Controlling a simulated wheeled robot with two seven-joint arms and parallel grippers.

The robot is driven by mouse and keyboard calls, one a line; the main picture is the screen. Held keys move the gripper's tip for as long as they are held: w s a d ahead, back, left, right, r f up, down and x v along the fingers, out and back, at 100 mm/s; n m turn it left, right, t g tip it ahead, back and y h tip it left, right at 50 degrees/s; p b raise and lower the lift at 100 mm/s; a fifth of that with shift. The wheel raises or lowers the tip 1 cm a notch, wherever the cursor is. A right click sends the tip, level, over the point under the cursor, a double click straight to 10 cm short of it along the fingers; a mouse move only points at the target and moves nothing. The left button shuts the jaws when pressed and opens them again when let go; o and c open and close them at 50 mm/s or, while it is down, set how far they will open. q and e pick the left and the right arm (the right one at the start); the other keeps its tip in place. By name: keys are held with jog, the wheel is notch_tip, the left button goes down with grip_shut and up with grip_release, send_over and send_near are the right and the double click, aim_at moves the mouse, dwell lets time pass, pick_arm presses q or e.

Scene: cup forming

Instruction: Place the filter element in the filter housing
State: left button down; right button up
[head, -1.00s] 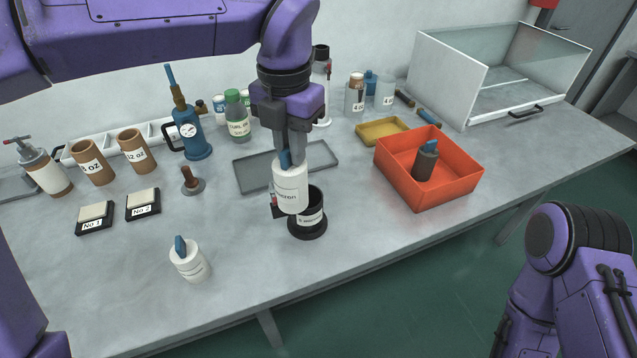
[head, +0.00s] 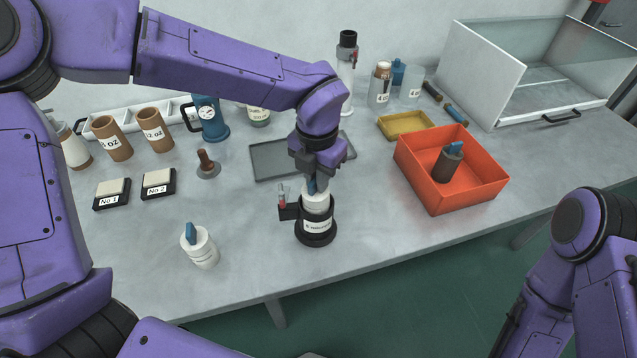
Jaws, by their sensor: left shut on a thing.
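The filter element (head: 318,201) is a white cylinder with a blue tab on top. It is upright and sits mostly inside the filter housing (head: 317,229), a black cup with a white label and a side fitting with a red part. Only the element's white top shows above the housing's rim. My left gripper (head: 313,180) is directly above, pointing down and shut on the blue tab; its fingertips are partly hidden. A second white cylinder with a blue tab (head: 200,246) stands on the table at the front left. My right arm is at the right edge; its gripper is out of view.
An orange bin (head: 478,188) holds a dark cylinder with a blue tab (head: 449,165). A grey tray (head: 275,160) lies behind the housing. Brown cups (head: 112,140), a blue pump jug (head: 211,122) and bottles stand behind. The table front is mostly clear.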

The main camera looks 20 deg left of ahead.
pick_arm(q)
jog(key=w+f, duration=0.4)
jog(key=f, duration=0.1)
jog(key=shift+w+f+g, duration=0.2)
jog(key=shift+w+g, duration=0.1)
jog(key=c, duration=1.1)
grip_release()
jog(key=shift+s+r, duration=0.3)
jog(key=shift+s, duration=0.55)
jog(key=shift+s+a+r, duration=0.1)
jog(key=shift+s, duration=0.1)
jog(key=shift+w+f, duration=0.2)
jog(key=shift+w, duration=0.3)
notch_tip(320, 180, up, 12)
jog(key=b, duration=0.1)
pick_arm(e)
jog(key=shift+w+f, duration=0.75)
jog(key=shift+w, duration=0.25)
pick_arm(q)
jog(key=shift+s, duration=0.1)
